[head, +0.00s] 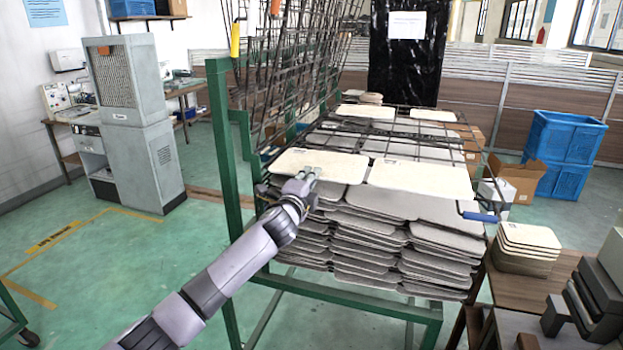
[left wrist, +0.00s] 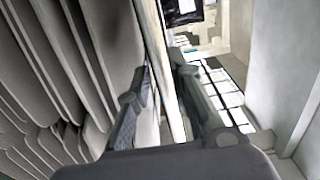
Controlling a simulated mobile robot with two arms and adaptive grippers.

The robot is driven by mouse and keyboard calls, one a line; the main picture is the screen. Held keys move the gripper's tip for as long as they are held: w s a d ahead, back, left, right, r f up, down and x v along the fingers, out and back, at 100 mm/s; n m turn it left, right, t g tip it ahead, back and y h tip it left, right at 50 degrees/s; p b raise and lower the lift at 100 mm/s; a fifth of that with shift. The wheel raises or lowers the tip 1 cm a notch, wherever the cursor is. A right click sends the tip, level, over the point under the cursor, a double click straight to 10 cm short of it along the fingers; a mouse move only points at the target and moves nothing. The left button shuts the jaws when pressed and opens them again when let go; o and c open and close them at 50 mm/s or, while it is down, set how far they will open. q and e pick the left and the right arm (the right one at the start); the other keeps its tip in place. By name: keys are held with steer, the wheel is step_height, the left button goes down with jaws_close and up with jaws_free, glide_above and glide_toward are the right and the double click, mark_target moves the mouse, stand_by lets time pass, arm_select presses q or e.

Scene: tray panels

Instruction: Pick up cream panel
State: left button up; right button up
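A cream panel (head: 325,164) lies at the front left on top of the stacked panels. A second cream panel (head: 420,178) lies to its right. My left gripper (head: 308,174) is at the near edge of the left cream panel. In the left wrist view its fingers (left wrist: 162,72) lie one on each side of the cream panel (left wrist: 157,45), seen nearly edge-on, and appear closed on it. The underside of the panel and the lower finger are hidden in the head view. My right gripper is not in view.
Stacked grey panels (head: 370,238) fill the green rack (head: 233,190) below. A wire grid with a blue handle (head: 480,217) lies around the top panels. Tall wire racks stand at the left. A cream stack (head: 527,240) stands on a table at the right.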

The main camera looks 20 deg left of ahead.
arm_select(q)
jaws_close()
stand_by(1.4)
steer(key=s+r+p, duration=0.6)
steer(key=s+p, duration=0.2)
steer(key=p, duration=0.1)
steer(key=shift+r, duration=0.3)
stand_by(0.6)
steer(key=shift+a, duration=0.1)
